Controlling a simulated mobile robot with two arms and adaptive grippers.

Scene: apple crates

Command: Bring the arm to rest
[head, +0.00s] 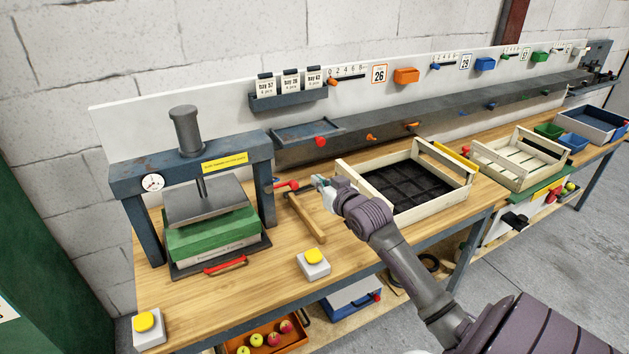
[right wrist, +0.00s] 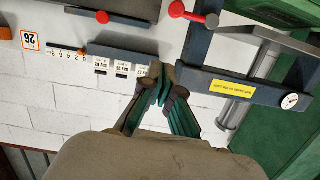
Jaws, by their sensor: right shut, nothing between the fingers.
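My right arm comes in from the lower right of the head view. Its gripper (head: 320,184) is over the wooden workbench (head: 265,285), just left of the wooden crate with a dark grid bottom (head: 408,215). In the right wrist view, the gripper's fingers (right wrist: 161,78) are together with nothing between them. Behind them are the wall, day cards and part of the press. My left gripper is not in view.
The press (head: 190,170) with a green block stands at the left. A wooden-handled tool (head: 306,218) lies near my right gripper. Yellow-button boxes (head: 313,264) (head: 148,329) sit along the front edge. A second crate (head: 519,158) stands further right. Front bench space is partly clear.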

